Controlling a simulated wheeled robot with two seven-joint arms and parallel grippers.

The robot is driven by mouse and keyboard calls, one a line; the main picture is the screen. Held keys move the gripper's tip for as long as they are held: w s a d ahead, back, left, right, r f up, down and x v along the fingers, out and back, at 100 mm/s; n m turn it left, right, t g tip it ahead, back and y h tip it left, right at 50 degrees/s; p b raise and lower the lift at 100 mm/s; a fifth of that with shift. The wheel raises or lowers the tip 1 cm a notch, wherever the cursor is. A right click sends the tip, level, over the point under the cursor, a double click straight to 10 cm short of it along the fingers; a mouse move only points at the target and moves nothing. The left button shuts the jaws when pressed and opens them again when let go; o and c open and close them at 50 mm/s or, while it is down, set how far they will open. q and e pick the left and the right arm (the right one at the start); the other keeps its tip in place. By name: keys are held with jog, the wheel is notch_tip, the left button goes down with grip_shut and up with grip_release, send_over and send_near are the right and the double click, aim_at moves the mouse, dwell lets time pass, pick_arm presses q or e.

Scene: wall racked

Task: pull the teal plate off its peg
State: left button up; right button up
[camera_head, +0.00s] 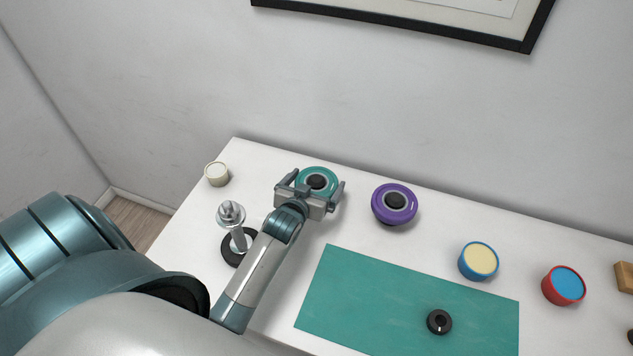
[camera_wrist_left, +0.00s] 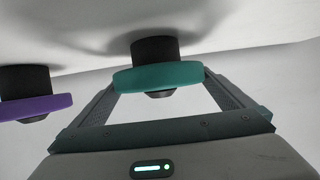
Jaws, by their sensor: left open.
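The teal plate (camera_head: 330,173) is a round disc with a pale ring and dark centre, near the back edge of the table. In the left wrist view the teal plate (camera_wrist_left: 160,79) sits on a thick black peg (camera_wrist_left: 154,48), whose tip shows past the plate. My left gripper (camera_head: 312,183) is open, with one finger on each side of the teal plate. In the left wrist view the left gripper (camera_wrist_left: 160,95) has its fingertips close to the plate's two sides; whether they touch it I cannot tell. My right gripper is not in view.
A purple plate (camera_head: 381,213) is to the right, and shows on its own peg in the wrist view (camera_wrist_left: 35,107). The table also holds a cream cup (camera_head: 217,174), a silver stand (camera_head: 231,216), a teal mat (camera_head: 345,275) with a black ring (camera_head: 439,322), and blue (camera_head: 478,261) and red (camera_head: 564,286) tubs.

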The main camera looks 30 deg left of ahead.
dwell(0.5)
pick_arm(q)
jog(key=shift+w, duration=0.1)
jog(key=c, duration=1.3)
jog(key=shift+o, duration=0.2)
jog(key=shift+r, duration=0.15)
jog(key=shift+r+b, duration=0.3)
jog(key=shift+r, duration=0.25)
jog(key=r, duration=0.1)
jog(key=d+r+b, duration=0.1)
jog(key=r, duration=0.1)
jog(key=shift+w, duration=0.1)
jog(key=w+d+r+b, duration=0.1)
jog(key=d+r+b, duration=0.2)
jog(key=d+r, duration=0.3)
jog(key=shift+d+r, duration=0.35)
jog(key=shift+d, duration=1.95)
